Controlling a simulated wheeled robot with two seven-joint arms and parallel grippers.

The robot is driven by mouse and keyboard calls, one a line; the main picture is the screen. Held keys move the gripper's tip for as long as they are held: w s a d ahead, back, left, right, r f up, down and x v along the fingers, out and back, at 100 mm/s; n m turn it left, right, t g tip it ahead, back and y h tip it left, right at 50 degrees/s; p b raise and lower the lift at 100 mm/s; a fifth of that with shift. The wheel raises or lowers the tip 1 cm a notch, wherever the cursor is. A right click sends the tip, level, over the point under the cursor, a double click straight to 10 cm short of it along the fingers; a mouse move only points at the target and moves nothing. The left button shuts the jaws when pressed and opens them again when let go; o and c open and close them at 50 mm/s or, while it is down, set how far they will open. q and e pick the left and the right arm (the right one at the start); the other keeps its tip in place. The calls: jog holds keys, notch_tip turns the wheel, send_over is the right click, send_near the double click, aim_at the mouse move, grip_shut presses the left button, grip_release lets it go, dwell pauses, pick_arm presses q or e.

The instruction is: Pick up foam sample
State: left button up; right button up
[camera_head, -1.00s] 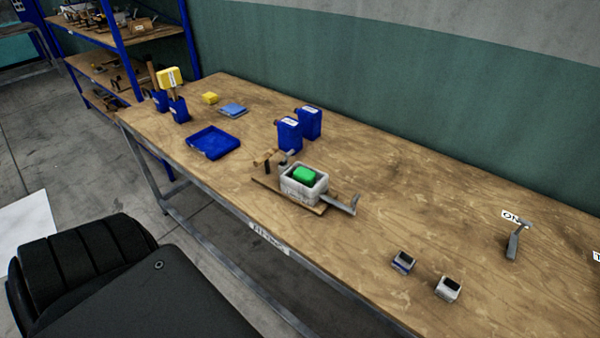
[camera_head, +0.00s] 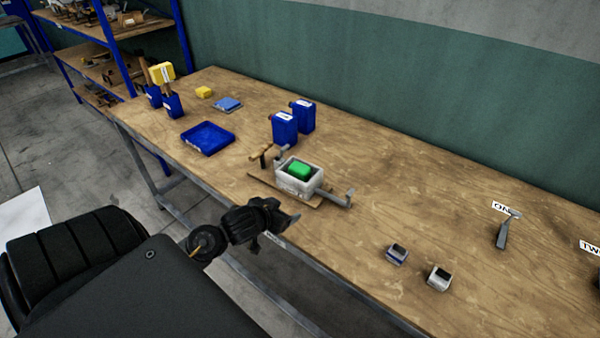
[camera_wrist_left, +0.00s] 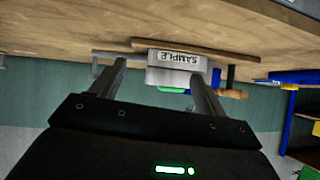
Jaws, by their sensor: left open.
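A green block (camera_head: 299,170), which looks like the foam sample, sits inside a white box (camera_head: 291,186) on a thin wooden board on the bench. In the left wrist view, which is upside down, the box (camera_wrist_left: 176,59) reads "SAMPLE", and a strip of the green block (camera_wrist_left: 172,90) shows past its rim. My left gripper (camera_head: 287,224) is at the bench's front edge, in front of the box and apart from it. Its two fingers (camera_wrist_left: 160,88) are spread, with nothing between them. My right gripper is not in view.
A metal lever (camera_head: 340,198) sticks out right of the box, and a wooden-handled clamp (camera_head: 261,153) stands at its left. Blue containers (camera_head: 285,127) stand behind. A blue tray (camera_head: 207,138) lies left. Two small blocks (camera_head: 397,255) lie right. The bench between is clear.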

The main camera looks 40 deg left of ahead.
aim_at(302, 163)
pick_arm(q)
jog(key=w+a+r+t, duration=0.3)
jog(key=w+a+r, duration=0.2)
jog(key=w+r, duration=0.15)
jog(key=shift+n, duration=0.3)
jog(key=x, duration=0.5)
jog(key=shift+w+a+f, duration=0.1)
jog(key=shift+w+f, duration=0.15)
jog(key=shift+f, duration=0.1)
jog(key=shift+w+p, duration=0.15)
jog(key=shift+p, duration=0.25)
jog(key=p+x, duration=0.1)
jog(key=x, duration=0.4)
jog(key=shift+f, duration=0.15)
jog(key=shift+a, duration=0.1)
jog(key=shift+c, duration=0.3)
jog(key=c, duration=0.7)
